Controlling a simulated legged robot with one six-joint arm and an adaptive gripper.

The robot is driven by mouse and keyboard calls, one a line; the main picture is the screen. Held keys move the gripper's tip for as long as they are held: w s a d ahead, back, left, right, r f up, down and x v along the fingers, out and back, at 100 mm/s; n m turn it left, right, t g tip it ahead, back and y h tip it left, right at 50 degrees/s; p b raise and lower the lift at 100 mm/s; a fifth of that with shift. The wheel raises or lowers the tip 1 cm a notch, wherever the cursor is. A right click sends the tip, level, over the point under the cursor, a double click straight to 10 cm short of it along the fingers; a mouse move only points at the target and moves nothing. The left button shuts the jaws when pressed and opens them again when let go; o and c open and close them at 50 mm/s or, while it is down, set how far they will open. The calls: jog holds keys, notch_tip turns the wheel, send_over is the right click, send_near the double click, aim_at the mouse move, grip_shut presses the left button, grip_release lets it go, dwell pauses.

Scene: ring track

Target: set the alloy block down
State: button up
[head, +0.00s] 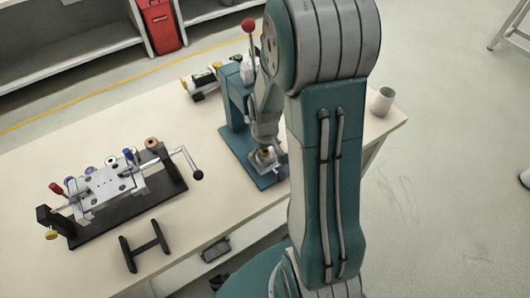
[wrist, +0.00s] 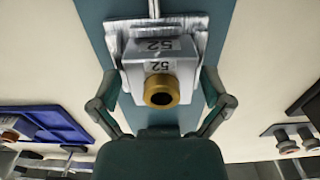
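The alloy block (wrist: 160,72) is a pale metal block marked 52, with a brass ring on the face toward the camera. My gripper (wrist: 162,88) has one finger on each side of it, close against its sides, and appears shut on it. A silver metal plate (wrist: 196,22) on a teal base lies directly behind the block. I cannot tell whether the block touches the plate. In the head view, my gripper (head: 264,142) points down over the teal base (head: 236,140) of the press. The block there is small and partly hidden by my gripper.
The press has a red-ball lever (head: 249,26) beside my arm. A clamp fixture with a crank (head: 112,187) and a black H-shaped stand (head: 145,245) are on the left of the pale bench (head: 185,150). A cup (head: 381,102) stands near the right edge. A blue tray (wrist: 50,124) shows in the wrist view.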

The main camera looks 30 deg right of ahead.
jog(key=shift+d, duration=0.15)
notch_tip(320, 180, up, 12)
jog(key=shift+r, duration=0.1)
jog(key=s+a+r+t, duration=0.5)
jog(key=s+a+r, duration=0.6)
jog(key=s+r, duration=0.1)
jog(key=shift+s+r+t, duration=0.3)
jog(key=shift+s+r, duration=0.05)
jog(key=shift+r, duration=0.3)
jog(key=shift+d+m, duration=0.1)
jog(key=shift+m, duration=0.2)
